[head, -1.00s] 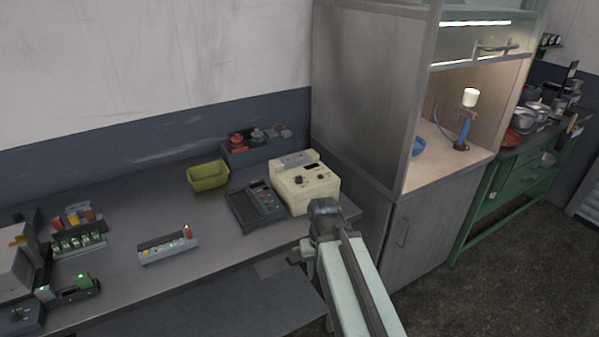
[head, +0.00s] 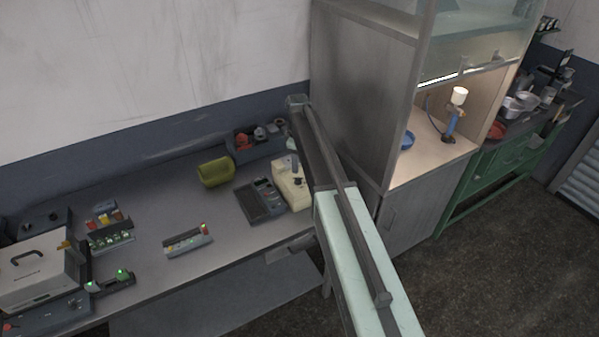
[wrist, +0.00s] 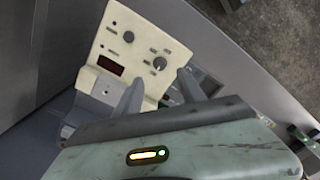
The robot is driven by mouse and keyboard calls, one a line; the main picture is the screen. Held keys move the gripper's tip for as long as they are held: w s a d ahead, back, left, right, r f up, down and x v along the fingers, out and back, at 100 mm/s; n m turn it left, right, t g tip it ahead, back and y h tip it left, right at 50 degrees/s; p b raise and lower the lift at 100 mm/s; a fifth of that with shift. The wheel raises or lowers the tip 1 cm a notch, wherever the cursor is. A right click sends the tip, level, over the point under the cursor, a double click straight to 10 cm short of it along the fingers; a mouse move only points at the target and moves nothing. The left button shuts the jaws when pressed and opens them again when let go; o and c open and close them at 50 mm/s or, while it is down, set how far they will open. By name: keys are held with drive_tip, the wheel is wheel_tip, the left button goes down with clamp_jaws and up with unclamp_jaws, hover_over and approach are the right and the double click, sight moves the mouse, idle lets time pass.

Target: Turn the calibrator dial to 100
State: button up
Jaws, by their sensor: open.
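The calibrator appears to be the cream box (head: 291,188) at the right end of the bench, partly hidden behind my arm in the head view. In the wrist view its cream panel (wrist: 143,42) shows a dark display window, a ringed dial (wrist: 159,63) with a pale mark, and another dark knob (wrist: 128,36). The dial's numbers are too small to read. My gripper (wrist: 160,76) is open, its two fingers apart over the panel's lower part, with the ringed dial just beyond and between the tips. I cannot tell whether they touch it.
A dark keypad device (head: 262,201) stands left of the calibrator. A dark tray (head: 262,148) with red and grey parts is at the back. A tall cabinet (head: 352,100) stands close on the right.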

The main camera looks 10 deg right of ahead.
sight(298, 179)
wheel_tip(298, 179, down, 8)
drive_tip(key=b, duration=0.7)
drive_tip(key=shift+r, duration=0.1)
clamp_jaws()
drive_tip(key=shift+d, duration=0.15)
drive_tip(key=shift+r, duration=0.1)
